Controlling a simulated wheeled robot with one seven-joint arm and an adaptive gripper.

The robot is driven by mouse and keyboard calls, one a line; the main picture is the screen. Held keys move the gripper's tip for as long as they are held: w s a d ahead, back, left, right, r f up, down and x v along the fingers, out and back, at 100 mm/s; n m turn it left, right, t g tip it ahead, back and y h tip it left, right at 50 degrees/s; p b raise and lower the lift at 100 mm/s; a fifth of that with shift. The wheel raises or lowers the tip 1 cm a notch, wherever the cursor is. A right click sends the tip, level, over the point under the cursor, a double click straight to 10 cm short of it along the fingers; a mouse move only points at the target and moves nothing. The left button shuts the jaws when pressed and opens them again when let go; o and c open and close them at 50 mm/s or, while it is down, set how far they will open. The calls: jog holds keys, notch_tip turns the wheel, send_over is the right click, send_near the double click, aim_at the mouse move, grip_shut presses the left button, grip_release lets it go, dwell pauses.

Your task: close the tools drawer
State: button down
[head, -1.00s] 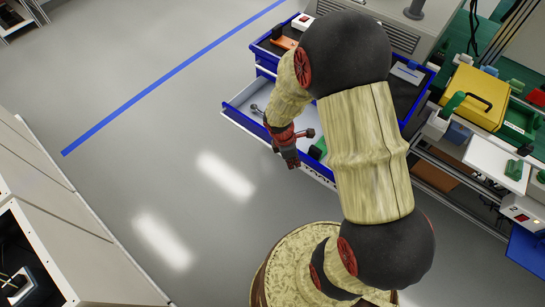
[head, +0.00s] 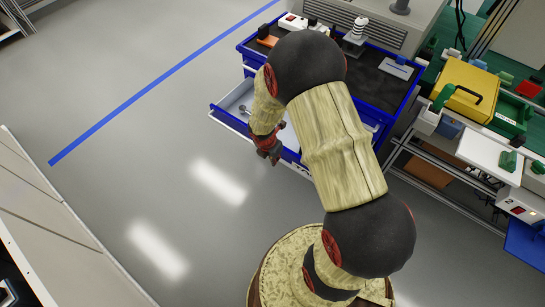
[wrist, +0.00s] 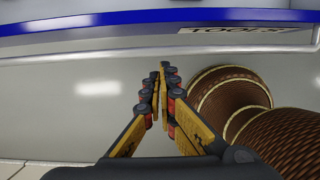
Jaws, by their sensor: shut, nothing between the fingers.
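The tools drawer (head: 230,121) is pulled out of the blue cabinet, and a silvery tool shows inside it. My arm hides part of the drawer. In the wrist view, the drawer's blue-edged front carries a TOOLS label (wrist: 235,30) and a pale handle bar (wrist: 110,52). My gripper (wrist: 162,70) is shut and empty, its fingertips close to the bar in the picture. I cannot tell whether they touch it. In the head view, my gripper (head: 272,157) is at the outer side of the drawer front.
The dark cabinet top (head: 375,83) holds several items. A workbench with a yellow case (head: 465,88) and green bins stands to the right. Pale cabinets (head: 40,220) stand at the left. The grey floor (head: 150,170) between them is clear.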

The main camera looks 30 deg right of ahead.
jog(key=d, duration=0.1)
jog(key=w+d+f+b, duration=0.1)
jog(key=d+f, duration=0.1)
jog(key=d, duration=0.1)
jog(key=shift+w+d+b, duration=0.1)
jog(key=shift+w+b, duration=0.2)
jog(key=w+d+p, duration=0.4)
jog(key=d+p, duration=0.3)
jog(key=d, duration=0.3)
jog(key=w+d+p, duration=0.3)
jog(key=d+p, duration=0.5)
jog(key=d, duration=0.3)
jog(key=shift+w+d, duration=0.15)
jog(key=shift+w, duration=0.2)
